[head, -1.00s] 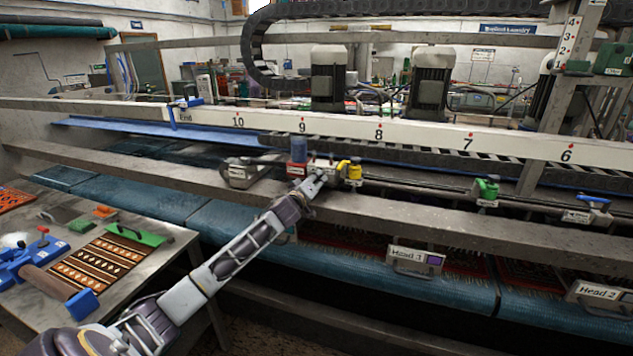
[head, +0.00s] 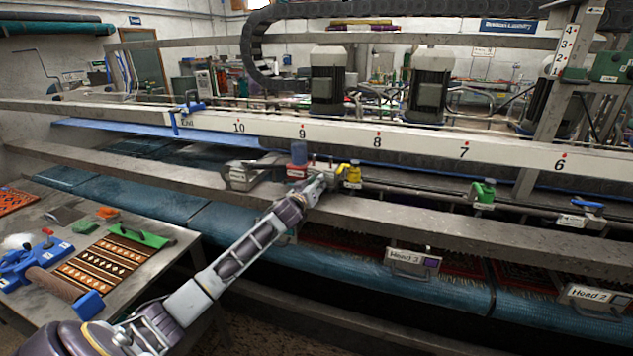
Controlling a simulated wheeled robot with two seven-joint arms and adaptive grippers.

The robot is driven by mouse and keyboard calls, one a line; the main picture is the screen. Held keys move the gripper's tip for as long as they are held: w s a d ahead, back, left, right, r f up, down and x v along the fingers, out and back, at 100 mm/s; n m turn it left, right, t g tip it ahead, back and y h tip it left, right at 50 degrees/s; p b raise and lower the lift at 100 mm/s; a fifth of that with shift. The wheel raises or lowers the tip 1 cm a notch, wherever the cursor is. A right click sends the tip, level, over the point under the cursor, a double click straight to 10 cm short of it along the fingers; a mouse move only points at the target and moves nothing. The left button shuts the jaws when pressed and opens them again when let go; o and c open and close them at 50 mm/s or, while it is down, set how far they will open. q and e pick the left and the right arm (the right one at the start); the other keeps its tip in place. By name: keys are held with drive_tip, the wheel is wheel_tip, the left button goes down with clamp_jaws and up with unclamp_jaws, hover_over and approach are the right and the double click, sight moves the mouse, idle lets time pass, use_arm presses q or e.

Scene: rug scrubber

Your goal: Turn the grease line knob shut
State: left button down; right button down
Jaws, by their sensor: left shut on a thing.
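My left gripper (head: 324,176) reaches from the lower left to the pipe fittings on the machine's rail. It is shut at a small fitting, taken to be the grease line knob, which the hand mostly hides. A red fitting with a blue cylinder on top (head: 298,156) stands just left of the fingers. A yellow valve (head: 353,174) stands just right of them. The labels there are too small to read, and how far the knob is turned cannot be seen. My right gripper is out of view.
A green valve (head: 483,193) and a blue-handled valve (head: 587,206) sit farther right on the pipe. A long grey beam (head: 420,212) runs in front of the fittings. A side table (head: 150,262) at left holds a patterned sample, brushes and a roller.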

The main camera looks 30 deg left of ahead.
use_arm(q)
drive_tip(key=m+p, duration=0.1)
drive_tip(key=m, duration=0.2)
drive_tip(key=shift+r+p, duration=0.2)
drive_tip(key=shift+p, duration=0.2)
drive_tip(key=shift+m+g+p, duration=0.3)
drive_tip(key=shift+m+p, duration=0.25)
drive_tip(key=shift+m, duration=0.95)
drive_tip(key=c, duration=1.2)
unclamp_jaws()
drive_tip(key=shift+f, duration=0.1)
drive_tip(key=shift+d, duration=0.1)
